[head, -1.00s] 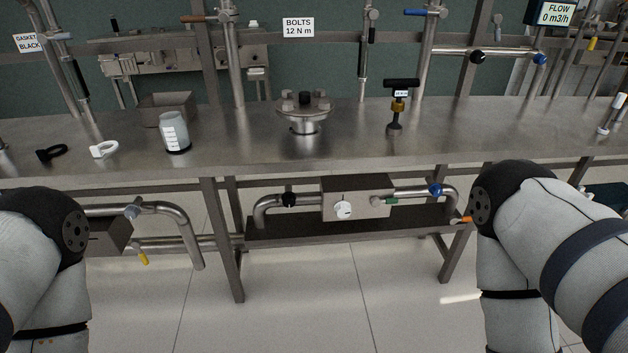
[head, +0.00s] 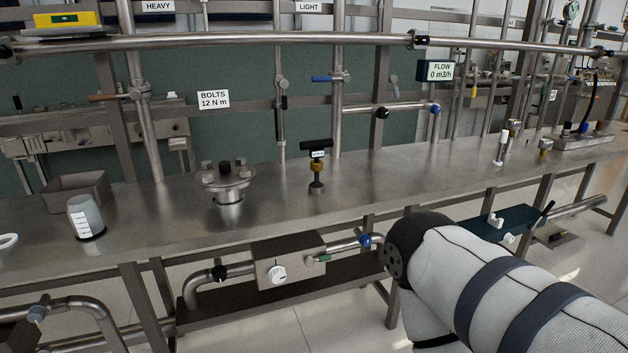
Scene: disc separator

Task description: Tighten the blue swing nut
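Several blue parts show in the head view, and I cannot tell for certain which is the swing nut. One blue nut-like part (head: 365,241) sits on the pipe under the bench, right of the grey box with the white dial. Another blue fitting (head: 435,108) is at the right end of a horizontal pipe behind the bench. A small blue part (head: 583,127) stands on a block at the far right of the bench. Neither gripper is in view. Only my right arm's upper links show at lower right, below the bench edge; my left arm is out of view.
The steel bench (head: 400,178) holds a bolted flange (head: 228,176), a T-handled tool (head: 317,165), a jar (head: 86,217) and an open bin (head: 75,190). A grey box (head: 290,261) hangs below. The bench right of the tool is largely clear.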

